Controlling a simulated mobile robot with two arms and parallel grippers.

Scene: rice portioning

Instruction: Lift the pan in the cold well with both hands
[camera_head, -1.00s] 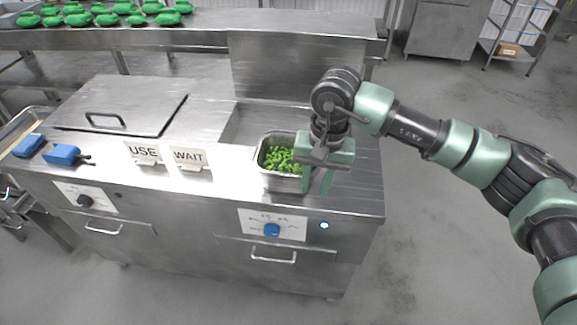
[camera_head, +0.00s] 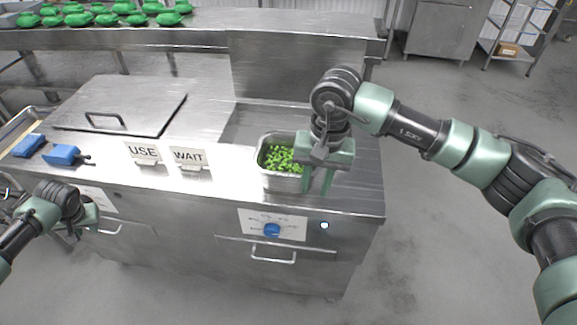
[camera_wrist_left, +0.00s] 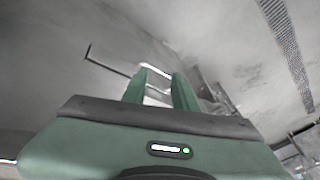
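The steel pan (camera_head: 283,183) with green pieces (camera_head: 283,158) in it sits in the cold well at the right of the steel counter. My right gripper (camera_head: 317,183) points down at the pan's right end. Its two fingers are apart and the nearer-left one overlaps the pan's front right corner; whether they touch the rim is unclear. My left gripper (camera_head: 88,222) is low at the left, in front of the counter and far from the pan. In the left wrist view its two fingers (camera_wrist_left: 160,88) are apart with nothing between them.
A lidded well (camera_head: 120,100), USE (camera_head: 143,152) and WAIT (camera_head: 189,157) signs and blue-handled tools (camera_head: 62,154) are on the counter's left. A back shelf holds green bundles (camera_head: 82,19).

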